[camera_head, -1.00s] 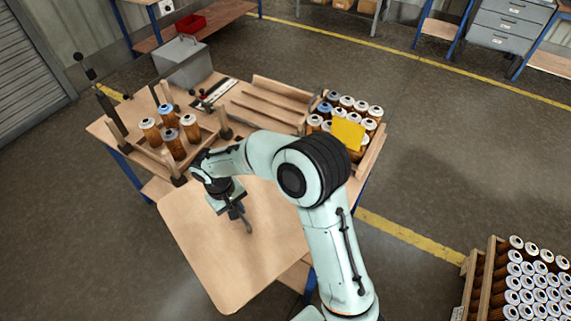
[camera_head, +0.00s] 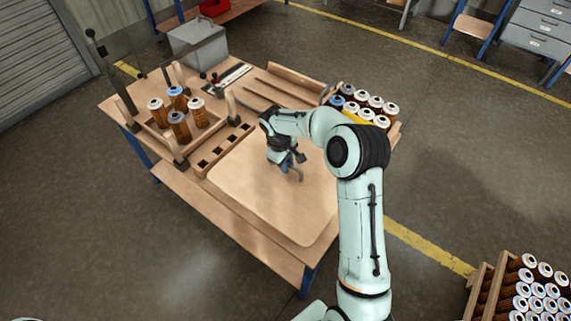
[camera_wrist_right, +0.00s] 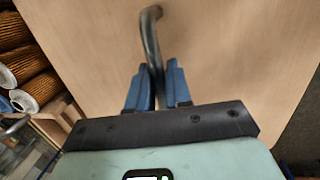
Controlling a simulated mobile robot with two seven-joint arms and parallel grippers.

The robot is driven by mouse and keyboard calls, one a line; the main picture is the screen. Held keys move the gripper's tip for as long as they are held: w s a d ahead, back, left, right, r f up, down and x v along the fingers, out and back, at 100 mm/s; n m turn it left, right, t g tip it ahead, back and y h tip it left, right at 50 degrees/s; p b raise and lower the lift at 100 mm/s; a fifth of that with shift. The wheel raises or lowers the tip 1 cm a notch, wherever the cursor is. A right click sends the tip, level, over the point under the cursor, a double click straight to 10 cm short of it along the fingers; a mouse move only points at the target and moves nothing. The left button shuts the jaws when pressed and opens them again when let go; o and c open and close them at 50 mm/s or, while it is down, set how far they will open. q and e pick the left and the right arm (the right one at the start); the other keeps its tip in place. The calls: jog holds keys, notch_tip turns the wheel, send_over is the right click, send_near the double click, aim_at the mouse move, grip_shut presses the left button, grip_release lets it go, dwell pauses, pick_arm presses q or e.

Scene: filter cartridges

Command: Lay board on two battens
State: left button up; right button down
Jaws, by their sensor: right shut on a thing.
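The board (camera_head: 262,200) is a wide, pale wooden sheet with rounded corners and a dark bent handle on top. My right gripper (camera_head: 293,166) is shut on this handle. In the wrist view the blue fingers of my right gripper (camera_wrist_right: 158,85) pinch the handle (camera_wrist_right: 150,38), with the board (camera_wrist_right: 230,50) filling the area behind. The board is over the front part of the table; I cannot tell if it touches anything below. Long wooden strips, which look like battens (camera_head: 268,96), lie at the table's back, partly hidden by my arm. My left gripper is out of view.
A wooden rack (camera_head: 158,130) with several cartridges and upright posts stands at the left. A block with square holes (camera_head: 222,150) lies beside the board. More cartridges (camera_head: 375,103) stand at the back right. A grey box (camera_head: 197,45) is at the back left.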

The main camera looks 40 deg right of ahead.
jog(key=shift+f+b, duration=0.95)
jog(key=shift+f, duration=1.5)
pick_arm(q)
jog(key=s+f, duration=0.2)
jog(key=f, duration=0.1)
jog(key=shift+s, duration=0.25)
pick_arm(e)
jog(key=shift+w+f, duration=0.1)
jog(key=shift+f, duration=0.25)
jog(key=shift+f, duration=0.15)
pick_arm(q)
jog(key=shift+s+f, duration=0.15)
pick_arm(e)
jog(key=shift+f, duration=0.3)
pick_arm(q)
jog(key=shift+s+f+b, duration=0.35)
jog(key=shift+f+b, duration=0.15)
jog(key=shift+b, duration=0.15)
pick_arm(e)
jog(key=shift+f, duration=1.1)
jog(key=c, duration=1)
grip_release()
jog(key=shift+o, duration=0.2)
jog(key=shift+f, duration=0.1)
